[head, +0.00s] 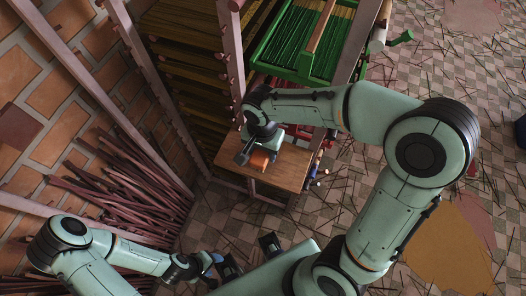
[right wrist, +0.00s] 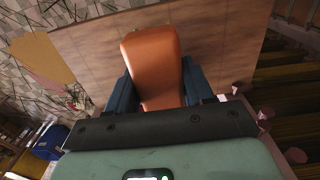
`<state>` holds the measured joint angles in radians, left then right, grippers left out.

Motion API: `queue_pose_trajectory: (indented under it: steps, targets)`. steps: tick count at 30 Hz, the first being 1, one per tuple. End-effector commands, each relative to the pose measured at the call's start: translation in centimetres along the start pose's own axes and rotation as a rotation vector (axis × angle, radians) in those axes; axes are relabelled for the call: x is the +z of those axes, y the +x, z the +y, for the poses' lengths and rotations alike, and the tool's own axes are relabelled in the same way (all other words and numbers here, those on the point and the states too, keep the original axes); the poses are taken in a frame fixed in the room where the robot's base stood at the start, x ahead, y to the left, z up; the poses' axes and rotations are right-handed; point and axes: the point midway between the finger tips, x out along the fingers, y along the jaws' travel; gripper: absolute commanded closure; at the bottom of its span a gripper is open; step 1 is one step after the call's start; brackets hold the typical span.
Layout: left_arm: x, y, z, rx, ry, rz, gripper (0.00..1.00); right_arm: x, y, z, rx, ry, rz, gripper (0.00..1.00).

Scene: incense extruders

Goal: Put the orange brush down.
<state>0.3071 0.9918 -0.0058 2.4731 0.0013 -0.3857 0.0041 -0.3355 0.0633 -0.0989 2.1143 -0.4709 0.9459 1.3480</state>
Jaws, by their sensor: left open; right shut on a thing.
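The orange brush (right wrist: 152,62) is between the two dark blue fingers of my right gripper (right wrist: 160,88) in the right wrist view. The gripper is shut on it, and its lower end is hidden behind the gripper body. In the head view my right gripper (head: 256,151) is over the small wooden table (head: 290,168), and a bit of the orange brush (head: 261,159) shows below it. I cannot tell whether the brush touches the tabletop. My left gripper (head: 249,256) is open and empty at the bottom of the head view, apart from the table.
Bare tabletop shows around the right gripper. A green frame (head: 300,40) with green sticks stands behind the table. Wooden racks of sticks (head: 185,60) are at the left, and a bundle of reddish sticks (head: 120,195) leans by the brick wall. Loose sticks litter the tiled floor.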

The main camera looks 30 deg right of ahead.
Motion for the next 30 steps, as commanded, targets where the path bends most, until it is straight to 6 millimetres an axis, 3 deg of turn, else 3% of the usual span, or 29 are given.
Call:
queue_pose_trajectory:
  steps: [3, 10, 11, 12, 13, 23, 30]
  targets:
    - [0.0, 0.2, -0.1, 0.0, 0.0, -0.001, 0.43, 0.0, 1.3, 0.0, 0.001, 0.001, -0.001, 0.86]
    - [0.0, 0.2, -0.1, 0.0, 0.0, -0.001, 0.43, 0.0, 1.4, 0.0, -0.001, 0.001, -0.001, 0.86]
    - [0.0, 0.2, -0.1, 0.0, 0.0, -0.001, 0.43, 0.0, 1.4, 0.0, 0.0, 0.001, -0.001, 0.38]
    - [0.0, 0.2, -0.1, 0.0, 0.0, -0.001, 0.43, 0.0, 1.4, 0.0, 0.0, 0.001, -0.001, 0.25]
    - [0.0, 0.2, -0.1, 0.0, 0.0, -0.001, 0.43, 0.0, 1.4, 0.0, 0.0, 0.001, -0.001, 0.23]
    - [0.0, 0.1, -0.1, 0.0, 0.0, -0.001, 0.43, 0.0, 1.0, 0.0, -0.001, 0.0, 0.0, 0.23]
    - [-0.1, -0.5, 0.2, 0.001, 0.001, 0.002, 0.43, -0.1, -2.8, -0.1, -0.006, 0.001, 0.002, 0.23]
